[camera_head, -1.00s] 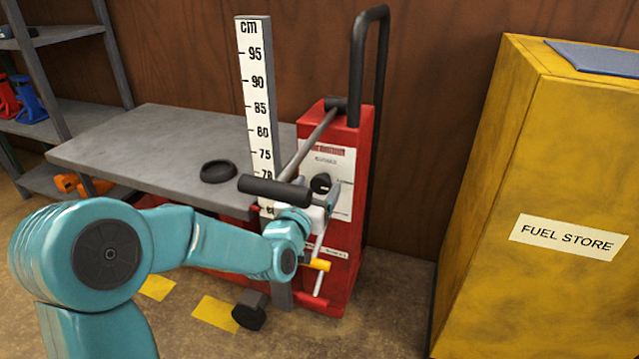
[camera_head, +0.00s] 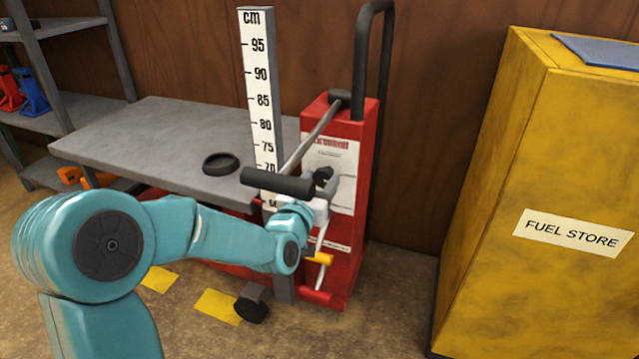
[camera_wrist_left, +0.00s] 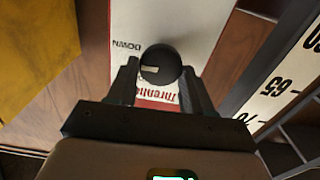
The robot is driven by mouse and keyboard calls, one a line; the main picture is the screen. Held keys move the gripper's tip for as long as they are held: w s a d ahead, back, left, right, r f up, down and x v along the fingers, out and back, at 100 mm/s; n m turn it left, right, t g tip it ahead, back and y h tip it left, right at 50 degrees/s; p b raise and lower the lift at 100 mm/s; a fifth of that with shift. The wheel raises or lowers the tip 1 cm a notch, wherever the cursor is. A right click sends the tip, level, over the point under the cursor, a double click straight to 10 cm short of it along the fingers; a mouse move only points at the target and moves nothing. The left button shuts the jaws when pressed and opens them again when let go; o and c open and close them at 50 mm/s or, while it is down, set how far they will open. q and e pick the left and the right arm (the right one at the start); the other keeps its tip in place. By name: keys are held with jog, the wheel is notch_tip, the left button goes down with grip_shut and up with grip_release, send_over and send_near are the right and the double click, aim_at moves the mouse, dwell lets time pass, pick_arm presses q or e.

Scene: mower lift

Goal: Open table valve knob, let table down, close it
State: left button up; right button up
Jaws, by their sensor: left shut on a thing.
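The black round valve knob (camera_wrist_left: 161,64) sits on the white label panel of the red lift column, with a small pale mark on its face. My left gripper (camera_wrist_left: 158,82) has one finger on each side of the knob and is shut on it. In the head view the left gripper (camera_head: 325,184) is at the panel and partly covers the knob. The grey lift table (camera_head: 140,135) is raised, beside the upright cm scale (camera_head: 261,100). Its edge is a little below the 70 mark. My right gripper is not in view.
A black bar handle (camera_head: 278,183) juts out in front of the scale, close above my left wrist. A yellow fuel store cabinet (camera_head: 540,150) stands at the right. A black ring (camera_head: 221,163) lies on the table. Shelves (camera_head: 70,120) stand at the far left.

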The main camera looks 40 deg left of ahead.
pick_arm(q)
jog(key=shift+f+n+b, duration=0.1)
jog(key=shift+n+b, duration=0.6)
jog(key=shift+n, duration=0.2)
jog(key=n, duration=0.2)
jog(key=shift+a+n+b, duration=0.1)
jog(key=shift+n+b, duration=0.2)
jog(key=n, duration=0.6)
jog(key=shift+a, duration=0.1)
jog(key=n, duration=0.6)
jog(key=shift+n, duration=0.4)
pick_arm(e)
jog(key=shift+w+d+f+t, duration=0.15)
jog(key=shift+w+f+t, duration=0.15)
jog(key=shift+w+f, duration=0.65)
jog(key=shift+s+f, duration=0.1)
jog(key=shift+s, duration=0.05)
pick_arm(q)
jog(key=o, duration=1)
jog(key=shift+w, duration=0.1)
jog(key=shift+s+f, duration=0.15)
jog(key=shift+s, duration=0.05)
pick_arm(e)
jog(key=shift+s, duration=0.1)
